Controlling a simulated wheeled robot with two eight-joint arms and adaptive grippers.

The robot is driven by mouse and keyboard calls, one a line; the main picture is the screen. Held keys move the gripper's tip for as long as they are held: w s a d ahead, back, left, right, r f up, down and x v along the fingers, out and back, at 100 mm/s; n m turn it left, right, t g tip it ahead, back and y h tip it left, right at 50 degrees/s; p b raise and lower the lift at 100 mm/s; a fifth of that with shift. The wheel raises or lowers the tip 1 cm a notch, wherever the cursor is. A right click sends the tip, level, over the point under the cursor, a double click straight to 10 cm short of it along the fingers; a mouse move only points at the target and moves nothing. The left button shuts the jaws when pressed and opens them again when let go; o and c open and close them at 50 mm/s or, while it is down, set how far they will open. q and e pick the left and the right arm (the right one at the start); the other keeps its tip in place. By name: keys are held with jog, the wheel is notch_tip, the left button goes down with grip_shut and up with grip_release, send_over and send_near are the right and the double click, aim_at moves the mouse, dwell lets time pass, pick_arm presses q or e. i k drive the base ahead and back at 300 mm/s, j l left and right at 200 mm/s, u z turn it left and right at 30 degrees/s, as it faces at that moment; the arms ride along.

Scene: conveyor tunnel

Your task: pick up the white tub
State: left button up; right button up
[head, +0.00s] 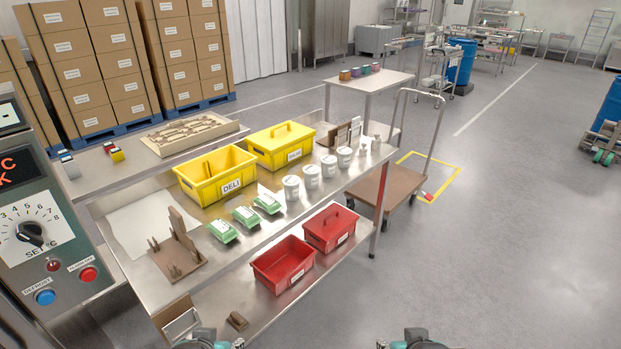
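Several white tubs stand in a row along the front edge of the steel table's upper surface in the head view. The nearest white tub (291,188) is beside the green packs, and the farthest white tub (344,157) is near brown upright boards. They look alike, with pale lids. My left gripper (208,339) shows only partly at the bottom edge, left of centre. My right gripper (413,340) shows only partly at the bottom edge, right of centre. Both are well apart from the tubs. Their fingertips are not clear, so their opening cannot be told.
Yellow bins (216,177) stand behind the tubs on the steel table (225,262). Green packs (245,217) and a brown wooden holder (176,250) are to the left. Red bins (284,264) sit on the lower shelf.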

aim_at(312, 173)
jog(key=i+l, duration=0.1)
jog(key=i, duration=0.65)
jog(key=i+l+z, duration=0.1)
jog(key=i, duration=0.65)
